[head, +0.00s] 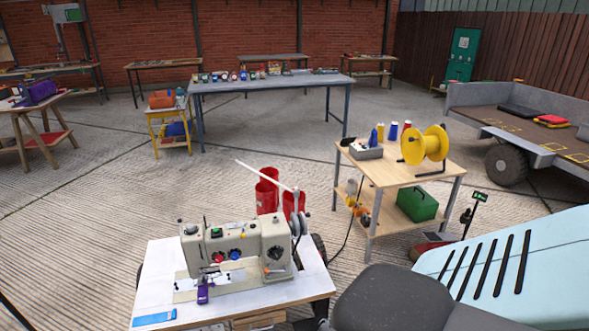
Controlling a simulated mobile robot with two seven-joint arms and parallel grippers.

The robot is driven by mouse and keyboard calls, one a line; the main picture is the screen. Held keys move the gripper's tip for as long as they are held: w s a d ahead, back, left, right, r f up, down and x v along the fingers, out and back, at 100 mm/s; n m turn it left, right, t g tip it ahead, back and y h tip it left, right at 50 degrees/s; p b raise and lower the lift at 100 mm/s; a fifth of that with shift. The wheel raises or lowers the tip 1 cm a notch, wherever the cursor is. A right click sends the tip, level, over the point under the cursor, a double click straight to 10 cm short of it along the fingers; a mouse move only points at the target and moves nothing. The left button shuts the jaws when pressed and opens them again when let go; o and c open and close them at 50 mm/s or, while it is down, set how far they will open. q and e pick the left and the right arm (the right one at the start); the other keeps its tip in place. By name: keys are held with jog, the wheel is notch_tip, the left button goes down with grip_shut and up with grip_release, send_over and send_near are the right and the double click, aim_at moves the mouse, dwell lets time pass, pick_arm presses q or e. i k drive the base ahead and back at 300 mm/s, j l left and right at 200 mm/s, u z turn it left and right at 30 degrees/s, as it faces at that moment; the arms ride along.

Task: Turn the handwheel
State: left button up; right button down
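A cream sewing machine (240,246) stands on a white-topped table (160,262) in the lower middle of the head view. Its grey handwheel (299,226) sits at the machine's right end, seen nearly edge-on. A red knob and a blue knob show on the machine's front, with a dark dial towards the right. A small purple item (203,291) is at the needle end. Neither of my grippers is in view, so their distance from the handwheel does not show.
Red bins (267,192) stand behind the machine, with a pale rod slanting above them. A wooden cart (400,172) with a yellow spool (424,145) is to the right. A dark grey rounded surface (390,300) and a slotted light-blue panel (520,260) fill the lower right.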

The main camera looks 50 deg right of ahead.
aim_at(293, 223)
jog(key=k+l+z, duration=0.15)
jog(key=l, duration=0.5)
jog(key=k+l+z, duration=0.15)
jog(key=l, duration=0.5)
jog(key=k+l+z, duration=0.15)
jog(key=l, duration=0.5)
jog(key=l+z, duration=0.15)
jog(key=l, duration=0.5)
jog(key=i+l, duration=0.25)
jog(key=l, duration=0.15)
jog(key=i+l, duration=0.2)
jog(key=l, duration=0.2)
jog(key=i+l+u, duration=0.1)
jog(key=i+l, duration=0.15)
jog(key=l, duration=0.2)
jog(key=i+l, duration=0.65)
jog(key=i+u, duration=0.05)
jog(key=i, duration=0.1)
